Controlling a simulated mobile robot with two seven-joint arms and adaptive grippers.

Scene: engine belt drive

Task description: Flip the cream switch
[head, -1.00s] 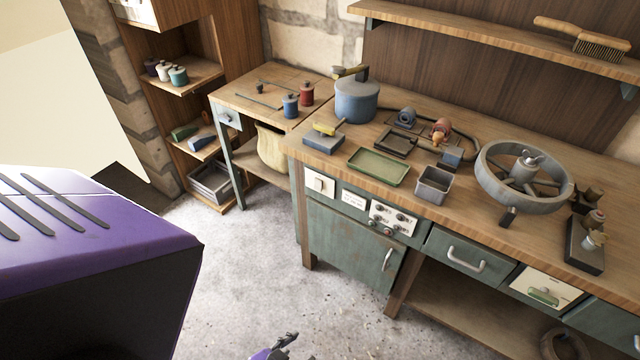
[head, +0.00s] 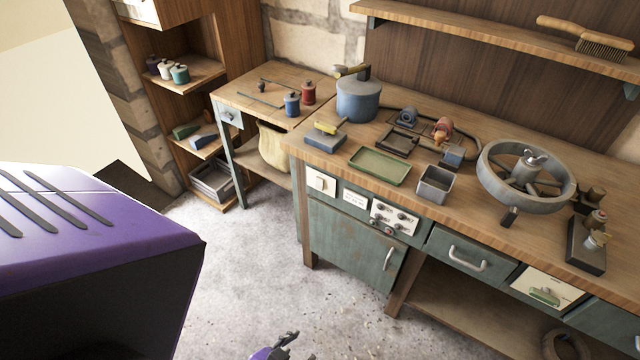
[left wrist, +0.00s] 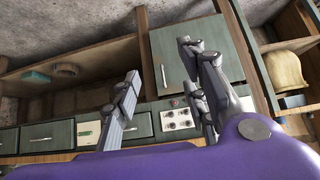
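The cream switch (head: 321,183) is a small cream plate with a rocker at the left end of the green workbench front, just under the wooden top. My left gripper (left wrist: 168,95) is open and empty in the left wrist view, its two grey fingers spread apart in front of the bench. The tip of a gripper, seemingly the left one, shows at the bottom edge of the head view (head: 284,345), well below and apart from the switch. In the left wrist view I cannot make out the switch; the right-hand finger covers part of that area. My right gripper is not in view.
Right of the switch are a label and a knob panel (head: 394,217), above a cabinet door (head: 350,245). A green tray (head: 379,166), a grey bin (head: 434,184) and a large wheel (head: 526,178) stand on the bench. The floor (head: 240,270) in front is clear.

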